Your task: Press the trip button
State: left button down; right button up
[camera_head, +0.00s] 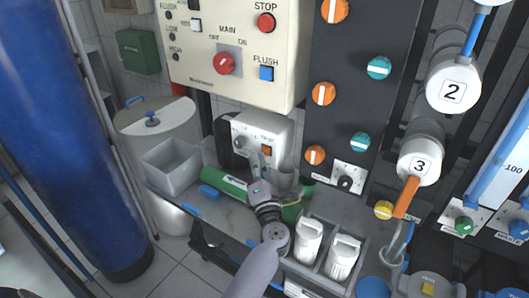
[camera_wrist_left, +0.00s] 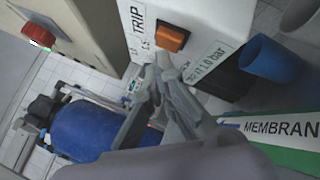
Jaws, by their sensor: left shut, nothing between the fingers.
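The trip button is an orange rocker (camera_head: 266,150) on the front of a small white box (camera_head: 272,130) on the bench. In the left wrist view the orange trip button (camera_wrist_left: 172,37) sits beside a "TRIP" label. My left gripper (camera_head: 256,163) is just below and in front of the box, with its fingers shut and empty. In the left wrist view the fingertips (camera_wrist_left: 160,62) are close to the button's lower edge; I cannot tell whether they touch the box. My right gripper is not in view.
A green cylinder labelled "MEMBRAN" (camera_wrist_left: 290,131) lies under the gripper. A grey bin (camera_head: 171,168) is to the left, white cartridges (camera_head: 308,240) to the right. A cream panel (camera_head: 235,85) hangs above.

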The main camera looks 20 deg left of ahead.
pick_arm(q)
jog(key=shift+w+d, duration=0.1)
jog(key=shift+w, duration=0.5)
dwell(0.7)
jog(key=shift+s, duration=0.9)
jog(key=s, duration=0.1)
jog(key=s+p, duration=0.1)
jog(key=s, duration=0.1)
jog(key=s+a+p, duration=0.1)
jog(key=s, duration=0.1)
dwell(0.4)
dwell(0.6)
